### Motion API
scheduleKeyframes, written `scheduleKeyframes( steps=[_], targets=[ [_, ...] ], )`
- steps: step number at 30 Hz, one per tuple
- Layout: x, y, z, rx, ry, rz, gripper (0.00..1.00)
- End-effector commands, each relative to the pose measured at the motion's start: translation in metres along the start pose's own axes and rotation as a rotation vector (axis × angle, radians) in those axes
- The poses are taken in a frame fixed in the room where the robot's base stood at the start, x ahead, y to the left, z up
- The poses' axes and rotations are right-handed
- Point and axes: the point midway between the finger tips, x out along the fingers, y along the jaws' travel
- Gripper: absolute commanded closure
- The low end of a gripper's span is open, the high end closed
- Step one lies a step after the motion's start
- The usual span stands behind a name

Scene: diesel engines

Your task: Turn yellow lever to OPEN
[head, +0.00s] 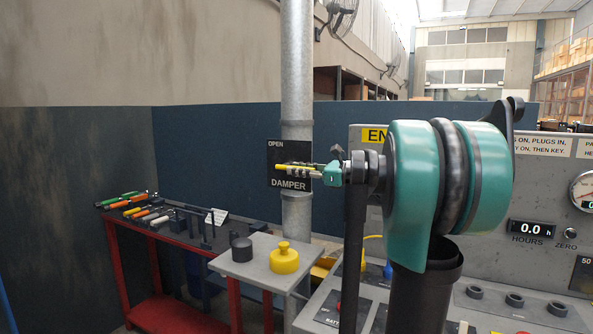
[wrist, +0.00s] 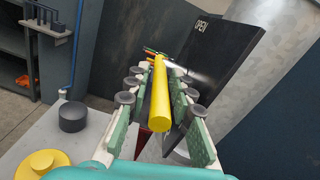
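The yellow lever (head: 284,166) lies about level in front of the black damper plate (head: 290,184). The plate is on the grey pipe, with OPEN at its upper left and DAMPER low down. In the wrist view the yellow lever (wrist: 160,98) runs lengthwise between the two rows of finger pads of my gripper (wrist: 158,85). A gap shows on each side, so my gripper is open around the lever, not clamped. The plate's OPEN corner (wrist: 203,25) is up and to the right. The lever's pivot is hidden.
A grey stand (head: 240,263) below the lever holds a yellow knobbed piece (head: 285,258) and a dark cylinder (head: 242,250). A red-legged bench (head: 165,234) with tools is at the left. The grey vertical pipe (head: 297,70) rises behind the plate. An engine panel (head: 545,190) is at the right.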

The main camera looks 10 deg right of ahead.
Motion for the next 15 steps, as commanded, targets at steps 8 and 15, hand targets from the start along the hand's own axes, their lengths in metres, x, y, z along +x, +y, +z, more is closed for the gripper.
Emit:
scheduleKeyframes(
  steps=[8,15],
  targets=[
    [0.0067,0.0000,-0.0001,0.000,0.000,0.000,0.77],
    [0.0065,0.0000,-0.0001,0.000,0.000,0.000,0.92]
  ],
)
